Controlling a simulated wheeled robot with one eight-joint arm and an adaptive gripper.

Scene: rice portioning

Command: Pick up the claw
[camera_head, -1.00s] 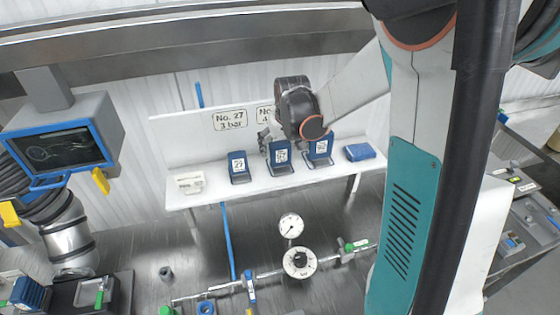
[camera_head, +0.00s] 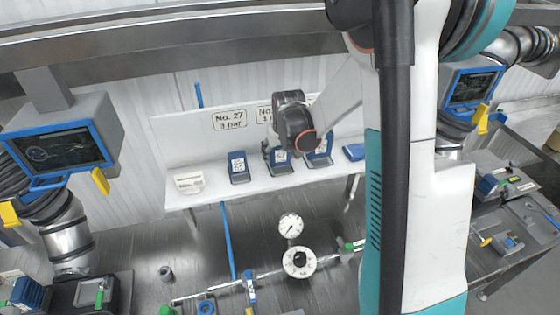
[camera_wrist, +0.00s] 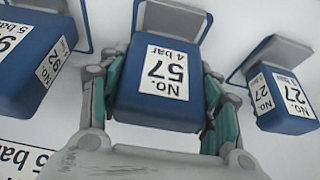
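Several blue labelled blocks stand on a white shelf; no part is marked as the claw. The block labelled No. 57, 4 bar (camera_wrist: 165,70) is in the middle of the wrist view, and it shows partly behind my gripper in the head view (camera_head: 281,161). My gripper (camera_wrist: 165,115) has its teal-padded fingers on either side of this block, close to its sides. I cannot see clear contact. The No. 27 block (camera_wrist: 283,98) is to its right in the wrist view and to its left in the head view (camera_head: 238,170). The No. 92 block (camera_wrist: 30,65) is on the other side.
The white shelf (camera_head: 215,193) has a small white holder (camera_head: 188,182) at its left end and a blue item (camera_head: 354,152) at its right. Below are a gauge (camera_head: 290,226) and piping. A blue-framed screen (camera_head: 62,150) is at left, and another station (camera_head: 470,85) at right.

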